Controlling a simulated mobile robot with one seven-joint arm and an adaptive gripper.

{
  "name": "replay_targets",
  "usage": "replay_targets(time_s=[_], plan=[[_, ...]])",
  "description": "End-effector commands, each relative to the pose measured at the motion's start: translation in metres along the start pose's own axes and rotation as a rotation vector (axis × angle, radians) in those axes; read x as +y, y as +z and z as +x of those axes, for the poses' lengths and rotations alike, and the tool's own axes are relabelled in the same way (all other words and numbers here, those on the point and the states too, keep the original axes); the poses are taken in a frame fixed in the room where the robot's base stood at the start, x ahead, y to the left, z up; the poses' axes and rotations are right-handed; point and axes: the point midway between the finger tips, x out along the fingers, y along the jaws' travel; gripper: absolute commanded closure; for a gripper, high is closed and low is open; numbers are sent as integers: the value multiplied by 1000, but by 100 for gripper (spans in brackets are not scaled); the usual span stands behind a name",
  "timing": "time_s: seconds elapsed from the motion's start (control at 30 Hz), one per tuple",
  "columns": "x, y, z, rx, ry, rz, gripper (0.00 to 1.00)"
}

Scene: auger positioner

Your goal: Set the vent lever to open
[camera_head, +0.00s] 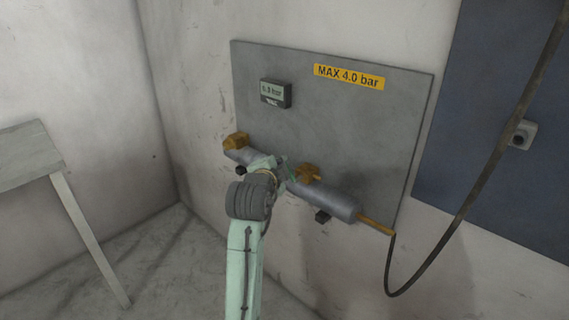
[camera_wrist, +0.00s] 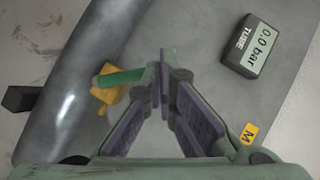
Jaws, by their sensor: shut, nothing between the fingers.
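A grey metal tube (camera_head: 325,196) runs slantwise along the panel's lower part. An orange valve fitting (camera_head: 308,174) sits on it, just right of my gripper (camera_head: 287,172). In the wrist view an orange fitting (camera_wrist: 107,92) beside the tube (camera_wrist: 82,75) carries a green bar (camera_wrist: 120,77), which looks like the vent lever. The bar points right toward my fingertips (camera_wrist: 162,82). My gripper is shut and empty, its tips at or very near the bar's free end; I cannot tell whether they touch. No open or closed marking is readable.
A display (camera_head: 275,93) on the grey panel (camera_head: 390,130) reads 0.0 bar in the wrist view (camera_wrist: 250,46). A yellow MAX 4.0 bar label (camera_head: 349,77) is nearby. A dark hose (camera_head: 464,205) hangs at right. A table (camera_head: 25,155) stands at left.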

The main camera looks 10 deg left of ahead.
Motion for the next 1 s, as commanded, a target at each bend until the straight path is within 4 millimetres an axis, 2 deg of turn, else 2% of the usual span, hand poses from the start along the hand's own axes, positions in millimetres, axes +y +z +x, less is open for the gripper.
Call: replay_targets(time_s=[0.13, 0.27, 0.57, 0.77, 1.0], plan=[[0, 7, 5, 0, 7, -9, 100], [1, 13, 10, 1, 78, -115, 100], [9, 27, 18, 1, 74, -110, 100], [12, 33, 22, 0, 148, -221, 100], [17, 36, 25, 0, 151, -224, 100]])
